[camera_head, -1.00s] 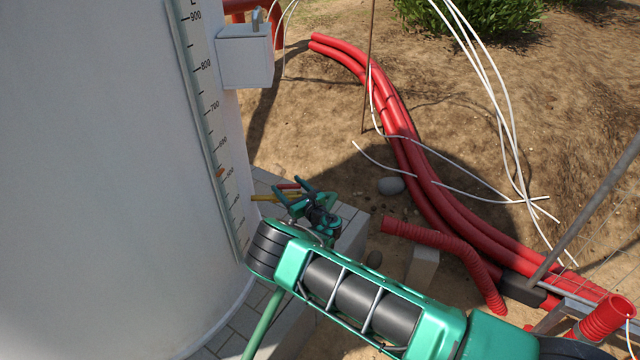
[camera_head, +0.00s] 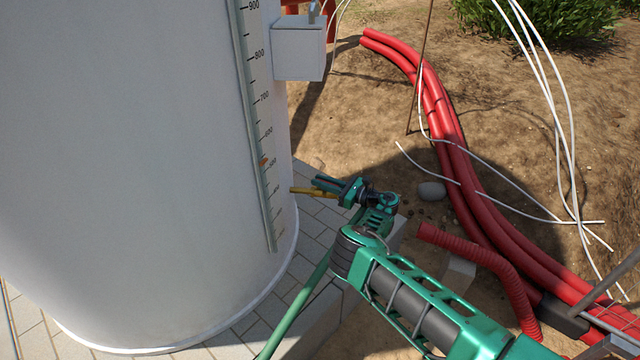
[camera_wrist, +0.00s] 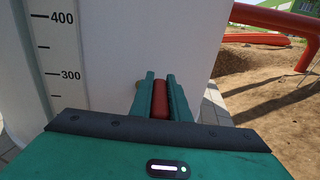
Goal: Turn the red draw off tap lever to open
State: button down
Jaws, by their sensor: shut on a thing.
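The red tap lever (camera_wrist: 159,100) shows in the wrist view between the two green fingers of my gripper (camera_wrist: 160,90), which is shut on it. A small part of the brass tap (camera_wrist: 134,91) shows just left of the fingers, against the white tank. In the head view my gripper (camera_head: 328,184) is beside the brass pipe (camera_head: 303,191) that comes out of the tank's right side. The red lever is hidden in the head view by the fingers.
The white tank (camera_head: 130,150) with its level scale (camera_head: 258,140) fills the left. A white box (camera_head: 298,50) is fixed to it above. Paving slabs (camera_head: 318,215) lie below. Red pipes (camera_head: 440,110) and loose white cables (camera_head: 540,90) lie on the dirt at right.

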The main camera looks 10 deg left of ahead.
jog(key=shift+w+d+r, duration=0.1)
jog(key=shift+w+r, duration=0.15)
jog(key=shift+r, duration=0.05)
jog(key=c, duration=1.7)
grip_release()
jog(key=shift+c, duration=0.2)
jog(key=shift+o, duration=0.3)
jog(key=shift+f, duration=0.1)
jog(key=shift+s, duration=0.1)
jog(key=v, duration=1)
jog(key=shift+d, duration=0.45)
